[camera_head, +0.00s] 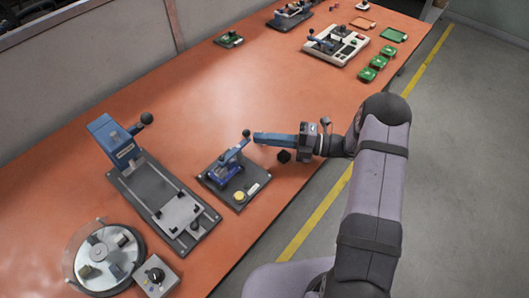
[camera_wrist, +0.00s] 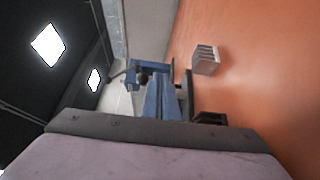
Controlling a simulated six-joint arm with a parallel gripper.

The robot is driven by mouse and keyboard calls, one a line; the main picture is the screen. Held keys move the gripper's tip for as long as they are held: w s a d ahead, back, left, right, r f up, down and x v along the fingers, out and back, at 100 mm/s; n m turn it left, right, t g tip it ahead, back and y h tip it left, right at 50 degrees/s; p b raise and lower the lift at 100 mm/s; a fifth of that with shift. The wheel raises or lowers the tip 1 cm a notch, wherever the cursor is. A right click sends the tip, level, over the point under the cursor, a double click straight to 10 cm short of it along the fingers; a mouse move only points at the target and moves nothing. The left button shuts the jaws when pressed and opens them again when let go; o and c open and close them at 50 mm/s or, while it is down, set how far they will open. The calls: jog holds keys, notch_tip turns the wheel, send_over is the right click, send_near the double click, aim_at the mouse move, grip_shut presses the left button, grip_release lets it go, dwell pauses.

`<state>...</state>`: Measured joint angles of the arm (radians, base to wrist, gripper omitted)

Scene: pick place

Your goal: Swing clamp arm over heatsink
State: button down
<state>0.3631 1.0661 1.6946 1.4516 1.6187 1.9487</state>
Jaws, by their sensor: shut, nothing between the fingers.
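The clamp fixture has a dark base plate (camera_head: 212,183) in the head view, with a blue clamp body (camera_head: 222,174) on it. Its blue clamp arm (camera_head: 234,152) slants up to the right and ends in a black ball knob (camera_head: 246,132). My gripper (camera_head: 256,138) is shut and empty, with its tips just right of the knob. I cannot tell whether they touch it. A small black block (camera_head: 284,156), possibly the heatsink, lies on the table below my gripper. The wrist view shows a grey finned block (camera_wrist: 206,60) right of my blue fingers (camera_wrist: 160,98).
A larger blue press (camera_head: 115,141) on a grey plate and a round turntable (camera_head: 104,260) stand on the left. A control box with a black knob (camera_head: 156,276) is beside the turntable. Green parts and trays lie at the far end. The orange table is clear behind the fixture.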

jog(key=shift+w+a, duration=0.1)
jog(key=shift+w, duration=0.2)
dwell(0.6)
jog(key=s+d+p, duration=0.2)
jog(key=s+d, duration=0.1)
jog(key=shift+r, duration=0.15)
jog(key=w+d+b, duration=0.1)
jog(key=d, duration=0.1)
jog(key=w+d+b, duration=0.1)
jog(key=w+d, duration=0.1)
jog(key=w+d+b, duration=0.1)
jog(key=d, duration=0.2)
jog(key=shift+w+f, duration=0.3)
jog(key=shift+w+d+r, duration=0.1)
jog(key=shift+w+d, duration=0.3)
jog(key=shift+d, duration=0.25)
